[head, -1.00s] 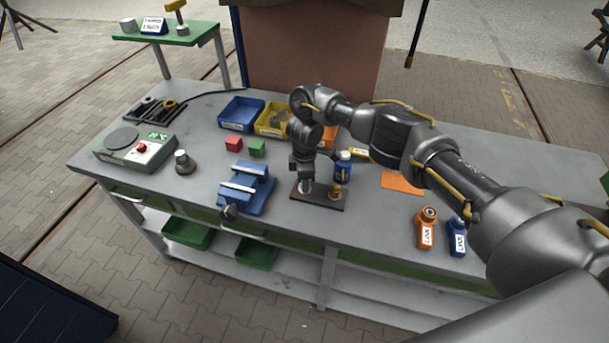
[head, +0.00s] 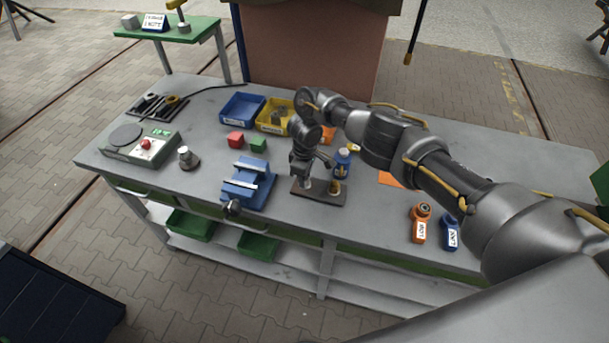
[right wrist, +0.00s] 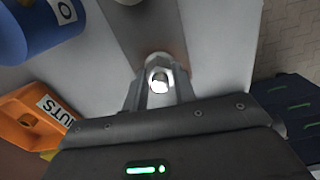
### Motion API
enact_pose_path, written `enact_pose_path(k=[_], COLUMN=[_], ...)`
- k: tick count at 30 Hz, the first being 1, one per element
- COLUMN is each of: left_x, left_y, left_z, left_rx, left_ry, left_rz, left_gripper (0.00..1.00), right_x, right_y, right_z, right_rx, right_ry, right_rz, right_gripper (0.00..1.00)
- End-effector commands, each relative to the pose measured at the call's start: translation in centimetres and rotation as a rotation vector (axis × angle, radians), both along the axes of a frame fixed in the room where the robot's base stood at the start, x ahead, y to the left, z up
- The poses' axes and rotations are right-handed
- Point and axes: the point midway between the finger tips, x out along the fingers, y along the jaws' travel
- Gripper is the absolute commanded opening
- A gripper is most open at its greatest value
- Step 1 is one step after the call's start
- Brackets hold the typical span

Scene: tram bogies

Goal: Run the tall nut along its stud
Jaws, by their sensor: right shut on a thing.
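A dark base plate (head: 322,199) lies on the bench with two upright fittings on it. My right gripper (head: 305,183) points down over the plate's left part and is shut on a pale metal nut on its stud. In the right wrist view the fingers (right wrist: 159,88) close on both sides of it, and the bright stud end (right wrist: 158,82) shows between them. The fingers hide most of the nut, so I cannot tell its height on the stud. A brass-coloured fitting (head: 335,187) stands on the plate just right of the gripper. My left gripper is out of view.
A blue vise (head: 247,186) is to the left. Blue (head: 241,108) and yellow (head: 272,116) bins are behind.

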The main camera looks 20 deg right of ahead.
Motion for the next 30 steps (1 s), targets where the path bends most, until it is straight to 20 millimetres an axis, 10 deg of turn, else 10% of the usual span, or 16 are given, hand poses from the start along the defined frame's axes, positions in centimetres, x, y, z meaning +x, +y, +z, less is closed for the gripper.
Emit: enact_pose_path(k=[8, 9, 13, 23, 30], left_x=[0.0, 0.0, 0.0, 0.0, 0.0], left_y=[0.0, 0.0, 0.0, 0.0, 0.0], left_z=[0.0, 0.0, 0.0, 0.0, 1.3], left_rx=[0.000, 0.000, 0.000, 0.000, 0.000], left_ry=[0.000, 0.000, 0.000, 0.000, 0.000], left_rz=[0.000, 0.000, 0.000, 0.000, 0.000], left_gripper=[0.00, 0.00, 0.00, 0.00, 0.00], right_x=[0.5, 0.5, 0.3, 0.1, 0.3], right_y=[0.1, 0.1, 0.0, 0.0, 0.0], right_z=[0.5, 0.5, 0.3, 0.4, 4.7], right_rx=[0.002, 0.002, 0.002, 0.001, 0.000], right_ry=[-0.013, -0.013, -0.009, -0.004, -0.009], right_rz=[-0.002, -0.002, -0.001, 0.000, 0.003], right_gripper=[0.04, 0.31, 0.48, 0.49, 0.49])
